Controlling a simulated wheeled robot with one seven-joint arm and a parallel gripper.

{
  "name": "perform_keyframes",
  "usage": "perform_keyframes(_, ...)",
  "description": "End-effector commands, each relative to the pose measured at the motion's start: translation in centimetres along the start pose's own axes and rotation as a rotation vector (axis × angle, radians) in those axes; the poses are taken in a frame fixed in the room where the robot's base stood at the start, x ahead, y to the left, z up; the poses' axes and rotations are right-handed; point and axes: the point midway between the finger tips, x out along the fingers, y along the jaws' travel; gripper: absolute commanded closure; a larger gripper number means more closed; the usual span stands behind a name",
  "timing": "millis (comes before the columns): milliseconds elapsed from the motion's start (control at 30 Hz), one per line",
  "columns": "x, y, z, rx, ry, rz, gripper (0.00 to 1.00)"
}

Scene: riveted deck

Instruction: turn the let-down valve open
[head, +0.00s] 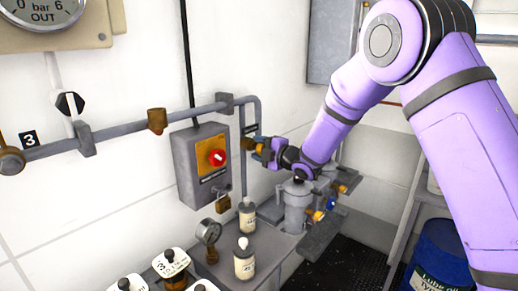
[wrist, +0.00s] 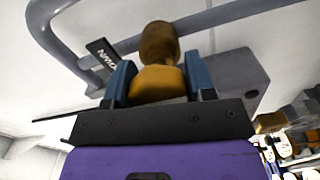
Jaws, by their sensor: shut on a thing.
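The let-down valve (wrist: 158,82) shows in the wrist view as a yellow-brown body with a darker rounded brass end above it. A dark label (wrist: 103,54) beside it ends in letters that look like "DOWN", upside down. My gripper (wrist: 161,78) has one blue finger on each side of the yellow-brown part and is shut on it. In the head view my gripper (head: 262,148) is at the pipe right of the grey switch box, and the valve is mostly hidden there. How far the valve is turned I cannot tell.
A grey box with a red knob (head: 217,157) and a padlock (head: 223,203) is left of my gripper. Below stand a pressure gauge (head: 209,232), white bottles (head: 244,260) and grey pump fittings (head: 298,205). A blue drum (head: 437,262) stands at lower right.

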Motion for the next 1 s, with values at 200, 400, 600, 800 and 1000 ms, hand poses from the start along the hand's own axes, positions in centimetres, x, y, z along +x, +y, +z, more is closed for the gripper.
perform_keyframes(200, 0.0, -0.1, 0.0, 0.000, 0.000, -0.002, 0.24)
perform_keyframes(400, -0.1, -0.1, 0.0, 0.000, 0.000, -0.001, 0.24)
perform_keyframes(600, -1.8, 0.0, 0.1, 0.000, -0.002, -0.001, 0.24)
perform_keyframes(800, -5.6, 0.0, 0.1, 0.001, -0.002, -0.001, 0.24)
perform_keyframes(1000, -8.9, -0.1, 0.1, 0.000, -0.003, -0.003, 0.24)
